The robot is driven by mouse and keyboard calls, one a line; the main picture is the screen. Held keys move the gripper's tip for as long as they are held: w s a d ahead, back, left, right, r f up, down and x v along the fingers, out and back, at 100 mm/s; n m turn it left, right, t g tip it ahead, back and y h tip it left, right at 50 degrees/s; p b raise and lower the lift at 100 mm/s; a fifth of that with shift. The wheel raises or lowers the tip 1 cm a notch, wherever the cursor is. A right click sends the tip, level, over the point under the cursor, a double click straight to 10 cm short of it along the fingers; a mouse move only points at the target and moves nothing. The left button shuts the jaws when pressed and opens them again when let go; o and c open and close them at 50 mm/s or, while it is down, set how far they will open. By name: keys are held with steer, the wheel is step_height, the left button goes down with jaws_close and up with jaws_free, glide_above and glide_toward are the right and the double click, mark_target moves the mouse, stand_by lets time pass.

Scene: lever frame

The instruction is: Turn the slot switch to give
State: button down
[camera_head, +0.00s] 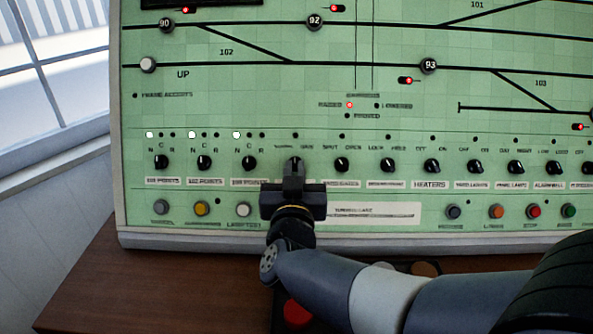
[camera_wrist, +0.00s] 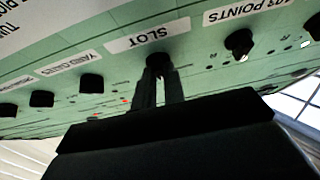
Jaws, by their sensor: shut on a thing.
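The slot switch is a small black rotary knob on the green panel (camera_head: 270,100). In the head view it is mostly hidden behind my gripper (camera_head: 295,165), in the row of knobs right of the points switches. In the wrist view the slot knob (camera_wrist: 159,62) sits just below its white SLOT label (camera_wrist: 150,35). My gripper's two fingers (camera_wrist: 160,80) are shut on the knob, one on each side. The knob's exact pointing direction is hidden by the fingers.
A points knob (camera_head: 249,163) stands close on the left and another black knob (camera_head: 341,165) close on the right. Coloured push buttons, including a yellow one (camera_head: 201,208), sit below the row. A brown desk (camera_head: 150,285) lies under the panel.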

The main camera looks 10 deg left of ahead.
steer(key=m+h, duration=0.1)
steer(key=m, duration=0.1)
steer(key=m+h+p, duration=0.1)
steer(key=m, duration=0.1)
steer(key=m+h, duration=0.1)
steer(key=m, duration=0.1)
steer(key=shift+a+r+h, duration=0.1)
steer(key=shift+a+h, duration=0.2)
steer(key=shift+h, duration=0.1)
steer(key=shift+a+m+g+h+p, duration=0.1)
steer(key=shift+m+g+h+p, duration=0.2)
steer(key=shift+m+h+p, duration=1.1)
steer(key=shift+m+y+b, duration=0.3)
steer(key=shift+m+b, duration=0.3)
steer(key=shift+b, duration=0.1)
steer(key=c, duration=1.5)
jaws_free()
steer(key=s, duration=0.7)
steer(key=s+a+p, duration=0.1)
steer(key=s, duration=0.2)
steer(key=shift+s, duration=0.4)
